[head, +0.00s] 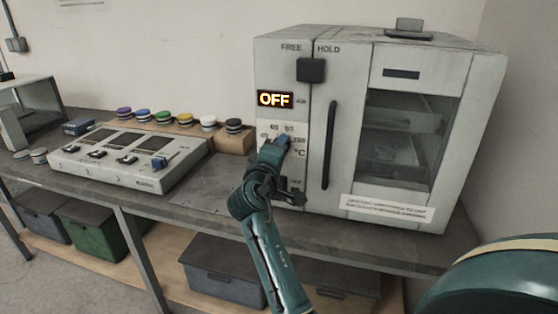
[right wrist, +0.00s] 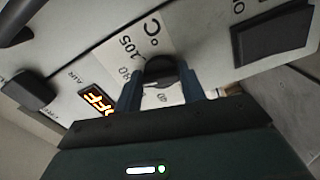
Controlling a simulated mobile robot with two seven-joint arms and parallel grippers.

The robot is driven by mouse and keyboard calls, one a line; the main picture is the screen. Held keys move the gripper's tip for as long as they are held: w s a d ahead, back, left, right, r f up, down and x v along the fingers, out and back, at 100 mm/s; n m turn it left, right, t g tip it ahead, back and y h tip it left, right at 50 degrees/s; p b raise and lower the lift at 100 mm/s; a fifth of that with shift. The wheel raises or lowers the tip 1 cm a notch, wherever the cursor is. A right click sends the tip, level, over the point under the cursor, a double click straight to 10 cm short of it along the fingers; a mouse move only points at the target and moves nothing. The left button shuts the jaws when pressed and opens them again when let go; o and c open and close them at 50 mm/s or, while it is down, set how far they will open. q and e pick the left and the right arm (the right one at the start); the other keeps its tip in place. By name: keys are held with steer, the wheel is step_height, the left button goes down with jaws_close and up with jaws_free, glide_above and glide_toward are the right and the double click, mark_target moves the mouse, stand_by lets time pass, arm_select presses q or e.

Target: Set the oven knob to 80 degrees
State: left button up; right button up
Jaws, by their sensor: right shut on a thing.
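The oven (head: 350,70) is a white cabinet on the bench, its control panel on the left of the front. Its display (head: 275,99) reads OFF and shows in the right wrist view (right wrist: 97,99). The dark oven knob (right wrist: 161,70) sits under the display, among printed numbers such as 60, 80 and 105 and a °C mark. My right gripper (right wrist: 165,90) is shut on the knob, one finger on each side. In the head view the gripper (head: 275,145) covers the knob, so its pointing direction is hard to tell. My left gripper is not in view.
The oven door has a window and a dark vertical handle (head: 329,145). A dark block (head: 311,70) sits by the FREE and HOLD labels. Left of the oven are a device (head: 125,178) with several switches and a wooden rack (head: 232,139) of colored discs. Bins (head: 90,229) stand below the bench.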

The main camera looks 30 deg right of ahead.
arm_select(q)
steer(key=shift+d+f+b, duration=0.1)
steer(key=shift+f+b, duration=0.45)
arm_select(e)
steer(key=shift+m, duration=0.8)
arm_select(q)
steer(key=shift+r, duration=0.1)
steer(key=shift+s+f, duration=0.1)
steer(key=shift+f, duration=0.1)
arm_select(e)
steer(key=o, duration=1)
